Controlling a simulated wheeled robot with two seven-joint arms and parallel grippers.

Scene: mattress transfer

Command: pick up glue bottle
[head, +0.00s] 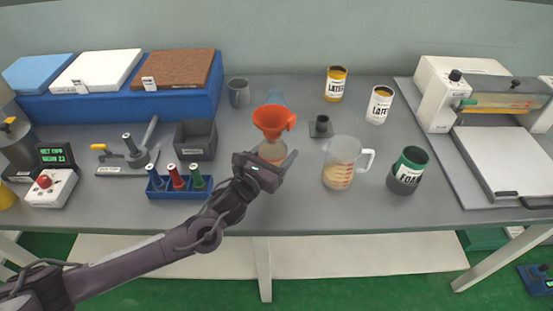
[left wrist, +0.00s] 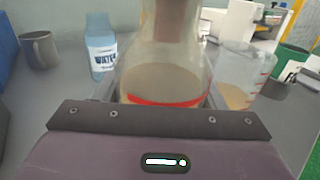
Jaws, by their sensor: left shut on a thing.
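My left gripper (head: 272,160) is shut on a clear conical flask (left wrist: 165,80) with a red line around it and pale brown contents low inside. In the head view the flask (head: 272,151) is partly hidden by the gripper, and an orange funnel (head: 270,121) sits over its top. I cannot read a glue label on anything. Small blue, red and green-topped bottles (head: 176,178) stand in a blue rack to the left of the gripper. My right gripper is not in view.
A blue water bottle (left wrist: 100,48) stands behind the flask. A measuring jug (head: 341,165) and a foam cup (head: 408,170) stand to the right. A grey mug (head: 238,93), a dark bin (head: 195,140) and latex cans (head: 336,84) are nearby. The front table strip is clear.

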